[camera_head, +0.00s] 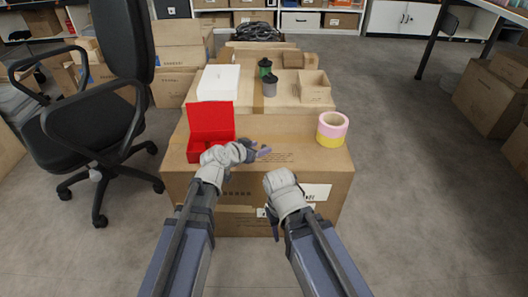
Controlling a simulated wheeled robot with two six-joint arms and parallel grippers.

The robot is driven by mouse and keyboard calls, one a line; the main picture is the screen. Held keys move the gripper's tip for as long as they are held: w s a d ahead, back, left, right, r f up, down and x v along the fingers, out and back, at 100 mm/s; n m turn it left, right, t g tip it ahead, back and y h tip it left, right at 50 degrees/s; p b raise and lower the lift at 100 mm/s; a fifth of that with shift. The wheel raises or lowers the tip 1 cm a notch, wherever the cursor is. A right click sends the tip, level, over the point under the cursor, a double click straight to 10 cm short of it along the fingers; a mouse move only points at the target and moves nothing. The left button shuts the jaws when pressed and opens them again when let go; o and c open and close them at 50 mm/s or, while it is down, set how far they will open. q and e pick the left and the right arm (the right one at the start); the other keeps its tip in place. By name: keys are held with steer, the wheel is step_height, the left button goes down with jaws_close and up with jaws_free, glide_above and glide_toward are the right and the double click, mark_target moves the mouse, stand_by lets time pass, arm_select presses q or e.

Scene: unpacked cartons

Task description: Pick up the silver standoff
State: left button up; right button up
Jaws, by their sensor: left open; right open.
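I cannot make out the silver standoff in the head view; it is too small to see or hidden. An open red box (211,122) with its lid raised stands on the left of the near carton's top. My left gripper (262,152) is over the carton top, just right of the red box, with its fingers pointing right. It is open, and I see nothing between its fingers. My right gripper (272,224) is lower, in front of the carton's near face, pointing down. It is open, and its fingers are partly hidden by its own wrist.
The near carton (333,167) carries a pink and yellow tape roll (332,129) at right. Behind are a white box (218,83), a dark cup (270,85), a green-black container (265,67) and an open small carton (314,87). An office chair (97,110) stands left.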

mark_target(263, 147)
arm_select(q)
steer(key=b+x, duration=0.1)
steer(key=x, duration=0.3)
steer(key=shift+w+f+b, duration=0.1)
steer(key=shift+f+b, duration=0.15)
steer(key=shift+b, duration=0.15)
steer(key=shift+a, duration=0.1)
jaws_close()
